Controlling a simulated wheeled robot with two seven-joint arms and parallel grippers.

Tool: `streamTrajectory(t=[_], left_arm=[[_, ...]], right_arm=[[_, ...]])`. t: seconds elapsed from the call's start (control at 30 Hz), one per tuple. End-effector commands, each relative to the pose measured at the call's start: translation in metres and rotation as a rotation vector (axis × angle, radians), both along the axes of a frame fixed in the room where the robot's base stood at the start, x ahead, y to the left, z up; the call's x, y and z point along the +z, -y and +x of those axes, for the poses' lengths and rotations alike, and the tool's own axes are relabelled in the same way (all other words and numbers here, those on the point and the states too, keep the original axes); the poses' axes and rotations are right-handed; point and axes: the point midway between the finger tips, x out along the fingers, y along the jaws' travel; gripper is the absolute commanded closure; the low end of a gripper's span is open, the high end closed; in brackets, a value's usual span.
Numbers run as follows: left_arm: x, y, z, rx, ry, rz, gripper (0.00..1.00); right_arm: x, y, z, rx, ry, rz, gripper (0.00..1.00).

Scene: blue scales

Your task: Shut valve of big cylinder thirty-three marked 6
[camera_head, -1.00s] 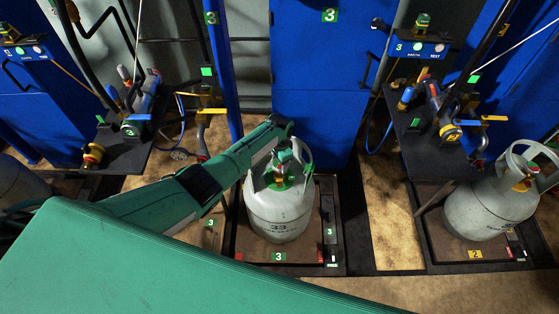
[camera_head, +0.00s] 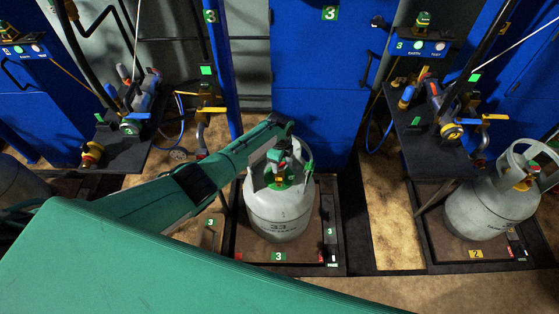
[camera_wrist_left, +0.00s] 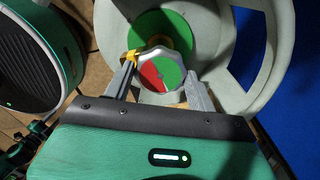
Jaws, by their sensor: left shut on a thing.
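The big grey cylinder marked 33 (camera_head: 280,217) stands upright on the scale labelled 3 (camera_head: 279,257) in the head view; I see no 6 on it. My left arm reaches over its top, and my left gripper (camera_head: 282,165) is inside the collar, its fingers hard to make out there. In the left wrist view the valve knob (camera_wrist_left: 160,76), with a red and green top, sits between the fingers of my left gripper (camera_wrist_left: 163,85), which is shut on it. The grey collar (camera_wrist_left: 268,40) curves around the knob. My right gripper is not in view.
Another grey cylinder (camera_head: 492,208) stands on the scale labelled 2 (camera_head: 475,254) at right. Dark shelves with valves and hoses stand at left (camera_head: 130,150) and right (camera_head: 420,150). A blue cabinet (camera_head: 315,80) is behind the cylinder.

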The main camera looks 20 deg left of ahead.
Motion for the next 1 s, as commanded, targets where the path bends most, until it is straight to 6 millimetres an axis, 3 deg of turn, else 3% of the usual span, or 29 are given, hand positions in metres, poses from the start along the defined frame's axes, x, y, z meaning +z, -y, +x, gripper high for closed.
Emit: streamTrajectory(t=[0.4, 0.93, 0.97, 1.0], left_arm=[[0.0012, 0.001, 0.0011, -0.172, 0.004, -0.002, 0.66], [0.0014, 0.0011, 0.001, -0.19, 0.004, -0.002, 0.66], [0.0014, 0.0011, 0.001, -0.19, 0.004, -0.002, 0.37], [0.0013, 0.001, 0.0009, -0.19, 0.003, -0.001, 0.29]], right_arm=[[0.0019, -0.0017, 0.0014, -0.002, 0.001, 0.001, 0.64], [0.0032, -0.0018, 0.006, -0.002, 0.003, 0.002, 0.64], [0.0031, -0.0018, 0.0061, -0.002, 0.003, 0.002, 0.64], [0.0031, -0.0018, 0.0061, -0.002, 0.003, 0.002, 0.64]])
